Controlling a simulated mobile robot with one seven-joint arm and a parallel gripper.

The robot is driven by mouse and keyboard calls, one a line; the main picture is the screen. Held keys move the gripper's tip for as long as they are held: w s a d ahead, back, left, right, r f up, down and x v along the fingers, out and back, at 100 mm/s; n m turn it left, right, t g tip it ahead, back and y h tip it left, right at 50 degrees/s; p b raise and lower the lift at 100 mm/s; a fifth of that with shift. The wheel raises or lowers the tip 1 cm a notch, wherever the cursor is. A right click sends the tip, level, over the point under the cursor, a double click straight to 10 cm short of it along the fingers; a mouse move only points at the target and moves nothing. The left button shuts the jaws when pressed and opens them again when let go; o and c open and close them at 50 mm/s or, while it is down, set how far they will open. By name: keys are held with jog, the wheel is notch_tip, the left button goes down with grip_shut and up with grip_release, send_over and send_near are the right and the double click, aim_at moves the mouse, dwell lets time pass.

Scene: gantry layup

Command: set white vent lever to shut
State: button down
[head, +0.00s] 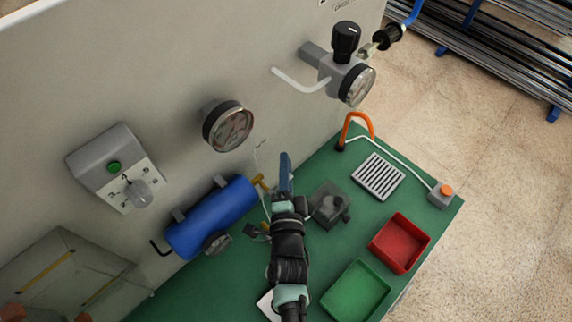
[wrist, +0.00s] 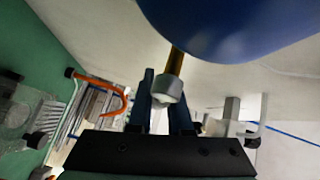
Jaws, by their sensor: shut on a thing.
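The blue tank (head: 212,217) is mounted along the panel and has a brass stem (head: 260,182) at its right end. In the wrist view the brass stem (wrist: 176,61) ends in a pale round fitting (wrist: 167,90). The white vent lever (wrist: 158,122) extends from this fitting between my fingers. My gripper (head: 285,170) is at the stem end of the tank, and in the wrist view my gripper (wrist: 164,116) is shut on the lever. The fingers hide part of the lever, and its exact angle is hard to tell.
A gauge (head: 228,126) and a regulator (head: 345,72) with a white tube project from the panel. The green bench (head: 408,198) holds a small grey box (head: 330,203), an orange hook (head: 357,125), a grille (head: 378,176), a red tray (head: 424,240) and a green tray (head: 384,290).

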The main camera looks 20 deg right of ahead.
jog(key=shift+f+n+b, duration=0.1)
jog(key=shift+n+b, duration=0.2)
jog(key=shift+b, duration=0.7)
jog(key=s+a+r+n+t+y+b, duration=0.1)
jog(key=n+t+y+b, duration=0.4)
jog(key=n+b, duration=0.5)
jog(key=s+a+r+n+t+y+b, duration=0.1)
jog(key=a+r+n+t+y+b, duration=0.3)
jog(key=n+b, duration=0.6)
jog(key=shift+a+r+n+t+y, duration=0.35)
jog(key=shift+n+t+y, duration=0.2)
jog(key=shift+y, duration=0.65)
jog(key=c, duration=0.8)
grip_release()
jog(key=shift+c, duration=0.2)
jog(key=shift+s+b, duration=0.1)
jog(key=shift+b, duration=0.2)
